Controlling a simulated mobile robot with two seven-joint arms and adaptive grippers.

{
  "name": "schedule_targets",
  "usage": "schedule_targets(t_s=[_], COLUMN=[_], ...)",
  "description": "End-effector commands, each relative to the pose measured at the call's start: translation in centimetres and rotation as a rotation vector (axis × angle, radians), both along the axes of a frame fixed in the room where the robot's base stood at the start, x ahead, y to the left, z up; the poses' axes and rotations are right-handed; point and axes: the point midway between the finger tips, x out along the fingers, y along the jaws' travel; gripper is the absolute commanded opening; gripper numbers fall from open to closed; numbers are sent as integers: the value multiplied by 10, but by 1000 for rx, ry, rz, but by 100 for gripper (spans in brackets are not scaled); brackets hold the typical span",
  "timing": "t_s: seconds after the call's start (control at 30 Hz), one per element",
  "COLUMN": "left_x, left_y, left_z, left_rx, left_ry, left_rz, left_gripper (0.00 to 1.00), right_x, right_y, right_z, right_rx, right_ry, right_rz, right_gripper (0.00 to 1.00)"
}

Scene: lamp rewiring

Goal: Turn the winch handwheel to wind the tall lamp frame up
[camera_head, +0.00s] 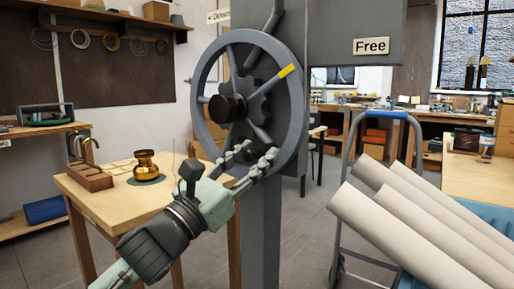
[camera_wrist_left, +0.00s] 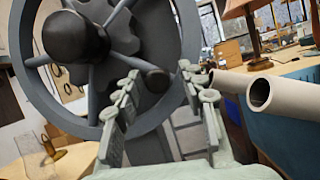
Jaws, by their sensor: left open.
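The winch handwheel (camera_head: 201,125) is a grey spoked ring with a yellow mark (camera_head: 287,71) on its upper right and a black knob (camera_head: 227,107) in front of its hub. It stands upright on a grey post (camera_head: 262,235). My left gripper (camera_head: 248,160) is open at the wheel's lower rim. In the left wrist view its fingers (camera_wrist_left: 158,82) are spread, with the lower right rim and a round dark end between or behind them; contact cannot be told. The handwheel (camera_wrist_left: 45,108) fills the upper left there. The tall lamp frame cannot be made out. My right gripper is not in view.
A "Free" sign (camera_head: 371,46) is on the grey housing above. A wooden table (camera_head: 110,203) with a brass piece (camera_head: 146,165) stands at left. Floor shows between post and trolley.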

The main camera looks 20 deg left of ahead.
Motion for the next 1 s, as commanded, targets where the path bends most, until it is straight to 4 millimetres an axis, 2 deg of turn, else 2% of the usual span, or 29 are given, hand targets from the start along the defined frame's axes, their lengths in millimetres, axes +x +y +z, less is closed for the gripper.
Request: schedule_targets(t_s=[0.13, 0.4, 0.73, 1.0], left_x=[8, 10, 10, 9], left_y=[-4, -4, -4, -4], left_z=[4, 3, 3, 3], left_rx=[-1, 0, 0, -1], left_ry=[1, 2, 2, 3], left_rz=[-2, -1, -1, -1], left_gripper=[40, 40, 0, 0], right_x=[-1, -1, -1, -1], right_y=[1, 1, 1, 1], right_z=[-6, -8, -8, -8], right_rx=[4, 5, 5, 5], right_ry=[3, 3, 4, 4], right_rz=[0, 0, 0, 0], right_gripper=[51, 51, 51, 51])
